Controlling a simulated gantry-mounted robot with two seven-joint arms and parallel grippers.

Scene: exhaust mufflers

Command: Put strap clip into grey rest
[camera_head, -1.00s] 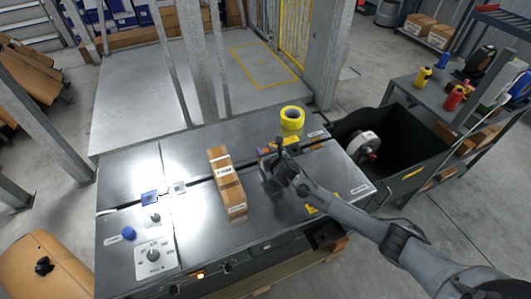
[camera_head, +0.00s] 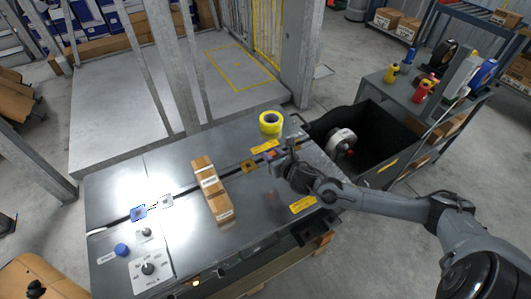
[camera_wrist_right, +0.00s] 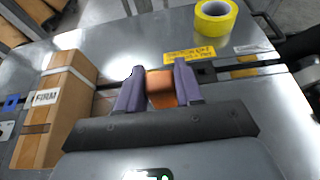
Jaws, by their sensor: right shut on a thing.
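My right gripper (camera_head: 281,160) is over the right part of the grey metal bench, behind its front edge. In the right wrist view its two purple-grey fingers (camera_wrist_right: 159,88) are shut on a small orange-brown piece, which I take for the strap clip (camera_wrist_right: 160,90). The fingers mostly hide the clip in the head view. A small light-grey square (camera_head: 166,201), likely the grey rest, lies by the dark slot, left of the carton and well left of the gripper. A blue square (camera_head: 138,212) and a yellow-brown square (camera_head: 249,166) also sit along the slot. My left gripper is not in view.
A taped carton (camera_head: 211,188) stands between the gripper and the light-grey square. A yellow tape roll (camera_head: 270,122) sits behind the gripper. A control panel with a blue button (camera_head: 121,249) is at front left. A black bin (camera_head: 380,145) stands to the right.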

